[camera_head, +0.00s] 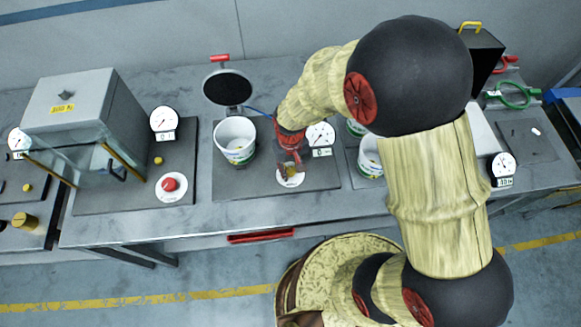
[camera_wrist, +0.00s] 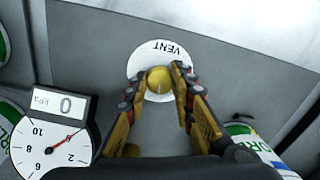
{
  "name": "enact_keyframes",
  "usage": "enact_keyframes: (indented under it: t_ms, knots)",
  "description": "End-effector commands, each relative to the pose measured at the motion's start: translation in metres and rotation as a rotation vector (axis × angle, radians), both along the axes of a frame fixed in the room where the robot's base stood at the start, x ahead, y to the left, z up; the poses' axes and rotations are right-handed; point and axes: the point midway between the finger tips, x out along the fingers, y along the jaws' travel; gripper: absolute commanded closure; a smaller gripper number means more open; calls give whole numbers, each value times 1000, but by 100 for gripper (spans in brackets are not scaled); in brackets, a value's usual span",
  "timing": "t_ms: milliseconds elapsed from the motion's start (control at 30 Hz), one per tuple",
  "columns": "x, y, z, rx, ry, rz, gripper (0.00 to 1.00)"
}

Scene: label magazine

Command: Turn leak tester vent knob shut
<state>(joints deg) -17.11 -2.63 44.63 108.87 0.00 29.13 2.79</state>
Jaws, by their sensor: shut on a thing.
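The vent knob (camera_wrist: 159,78) is small, round and yellow, on a white disc (camera_wrist: 146,62) marked VENT, which reads upside down in the wrist view. My gripper (camera_wrist: 158,84) has one finger on each side of the knob and is shut on it. A thin pale line shows on the knob's top. In the head view my gripper (camera_head: 289,160) points down at the white disc (camera_head: 291,181) and mostly hides the knob.
A white tub (camera_head: 236,140) stands left of my gripper, with the round black lid (camera_head: 227,88) raised behind it. The gauge (camera_head: 321,134) stands close on the right. Further left are a glass-sided box (camera_head: 75,110) and a red button (camera_head: 170,184).

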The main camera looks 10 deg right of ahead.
Motion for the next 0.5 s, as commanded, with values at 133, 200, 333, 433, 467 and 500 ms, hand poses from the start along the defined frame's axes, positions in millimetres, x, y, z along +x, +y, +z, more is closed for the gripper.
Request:
enact_keyframes:
  t_ms: [133,200,333,433,467,500]
  knots:
    - [0,0,0,0,0,137,100]
    - [0,0,0,0,0,204,100]
    - [0,0,1,0,-1,323,100]
    - [0,0,1,0,-1,408,100]
    - [0,0,1,0,-1,432,100]
    - [0,0,1,0,-1,463,100]
